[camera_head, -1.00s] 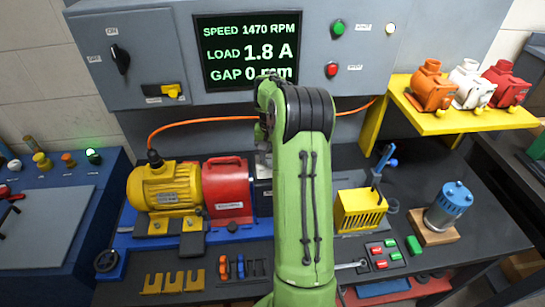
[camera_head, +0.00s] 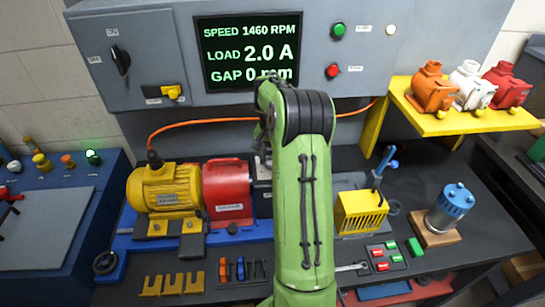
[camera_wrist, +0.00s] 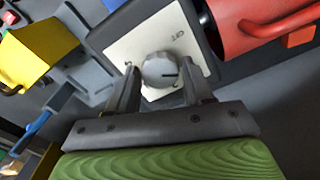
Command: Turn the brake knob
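The brake knob (camera_wrist: 159,72) is a round grey dial with a dark pointer line, on a pale plate (camera_wrist: 118,48) of a dark box. In the wrist view, the fingers of my gripper (camera_wrist: 160,80) stand on both sides of the knob, close against it. In the head view my green arm hides the knob and gripper; part of the dark brake box (camera_head: 262,172) shows beside the red guard (camera_head: 228,188). The display (camera_head: 250,50) reads SPEED 1460 RPM, LOAD 2.0 A, GAP 0 mm.
A yellow motor (camera_head: 166,190) stands left of the red guard, which also shows in the wrist view (camera_wrist: 250,22).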

